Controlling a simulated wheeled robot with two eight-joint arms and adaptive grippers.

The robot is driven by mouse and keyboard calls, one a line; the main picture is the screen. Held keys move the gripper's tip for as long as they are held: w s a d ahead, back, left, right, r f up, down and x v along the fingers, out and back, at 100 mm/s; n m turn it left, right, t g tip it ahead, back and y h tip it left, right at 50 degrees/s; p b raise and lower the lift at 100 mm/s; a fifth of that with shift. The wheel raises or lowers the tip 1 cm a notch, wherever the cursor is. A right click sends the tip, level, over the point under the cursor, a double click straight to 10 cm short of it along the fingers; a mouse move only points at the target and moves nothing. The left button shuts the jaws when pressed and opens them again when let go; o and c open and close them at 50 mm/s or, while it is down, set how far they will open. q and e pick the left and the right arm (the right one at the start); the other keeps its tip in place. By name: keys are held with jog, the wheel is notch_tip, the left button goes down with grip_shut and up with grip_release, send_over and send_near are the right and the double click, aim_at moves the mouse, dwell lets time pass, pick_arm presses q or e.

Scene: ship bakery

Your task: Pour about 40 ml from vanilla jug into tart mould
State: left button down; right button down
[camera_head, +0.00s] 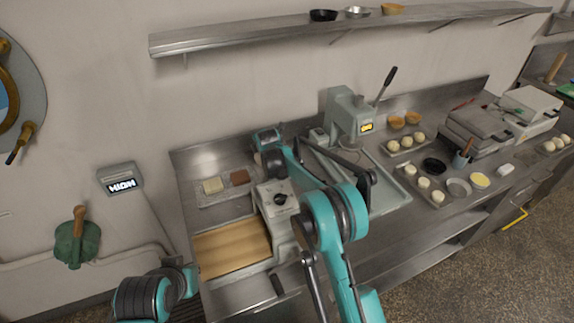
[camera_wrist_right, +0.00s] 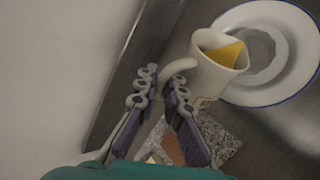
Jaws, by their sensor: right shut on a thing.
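The vanilla jug (camera_wrist_right: 212,78) is cream-coloured, with yellow liquid (camera_wrist_right: 228,53) showing inside. My right gripper (camera_wrist_right: 163,82) is shut on its handle. The jug is in front of a white dish with a blue rim (camera_wrist_right: 306,45) and covers part of it. A pale fluted ring, which looks like the tart mould (camera_wrist_right: 268,72), lies in the dish. I see no stream of liquid, and I cannot tell how far the jug tilts. My left gripper is out of view.
A speckled slab (camera_head: 217,201) with yellow and brown squares lies at the counter's back left. A dough machine (camera_head: 280,213) and a press (camera_head: 350,115) stand near my right arm. Trays of dough fill the right. A shelf (camera_head: 330,36) hangs above.

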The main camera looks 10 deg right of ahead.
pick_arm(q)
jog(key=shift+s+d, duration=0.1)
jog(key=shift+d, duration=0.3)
pick_arm(e)
jog(key=shift+d+y, duration=0.15)
jog(key=shift+y, duration=0.15)
jog(key=shift+a, duration=0.2)
